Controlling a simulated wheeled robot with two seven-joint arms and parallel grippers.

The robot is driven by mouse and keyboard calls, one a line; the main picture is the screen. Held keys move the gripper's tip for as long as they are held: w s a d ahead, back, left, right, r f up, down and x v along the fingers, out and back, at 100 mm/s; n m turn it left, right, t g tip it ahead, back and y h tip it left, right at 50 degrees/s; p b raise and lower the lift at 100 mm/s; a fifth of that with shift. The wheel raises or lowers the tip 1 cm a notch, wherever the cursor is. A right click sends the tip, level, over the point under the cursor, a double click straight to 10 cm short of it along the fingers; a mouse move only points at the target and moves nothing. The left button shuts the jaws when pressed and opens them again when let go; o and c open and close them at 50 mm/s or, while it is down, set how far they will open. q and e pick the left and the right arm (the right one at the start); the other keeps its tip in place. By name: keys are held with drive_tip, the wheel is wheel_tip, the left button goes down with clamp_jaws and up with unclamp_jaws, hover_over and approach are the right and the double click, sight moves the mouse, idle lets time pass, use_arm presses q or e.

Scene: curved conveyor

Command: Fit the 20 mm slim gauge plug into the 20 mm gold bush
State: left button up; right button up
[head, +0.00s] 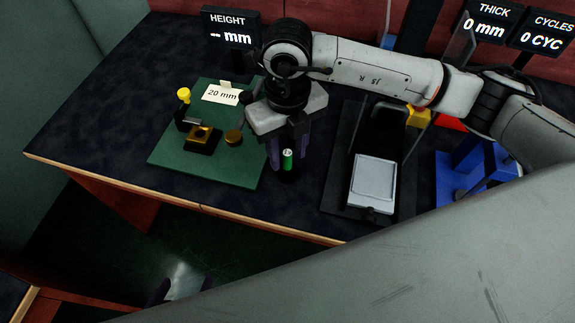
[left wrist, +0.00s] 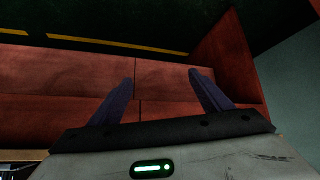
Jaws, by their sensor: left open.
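A gold bush (head: 201,132) sits in a black holder on the green board, beside a clamp with a yellow knob (head: 184,93). A small upright cylinder with a green body and pale top (head: 288,159), which looks like the slim gauge plug, stands between the fingers of my right gripper (head: 288,152). The fingers flank it; whether they touch it is unclear. My left gripper (head: 182,289) is open and empty, low in front of the table at the bottom of the head view. Its fingers also show in the left wrist view (left wrist: 165,88).
The green board (head: 222,174) carries a "20 mm" card (head: 222,95) and a bronze disc (head: 233,138). A black stand with a pale plate (head: 373,184) and a blue fixture (head: 456,172) stand to the right. Displays line the back. The table's left part is clear.

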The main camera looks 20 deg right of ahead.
wheel_tip(320, 180, down, 3)
drive_tip(key=shift+r+b, duration=0.2)
drive_tip(key=shift+b, duration=0.25)
drive_tip(key=shift+r, duration=0.15)
clamp_jaws()
drive_tip(key=shift+r, duration=0.1)
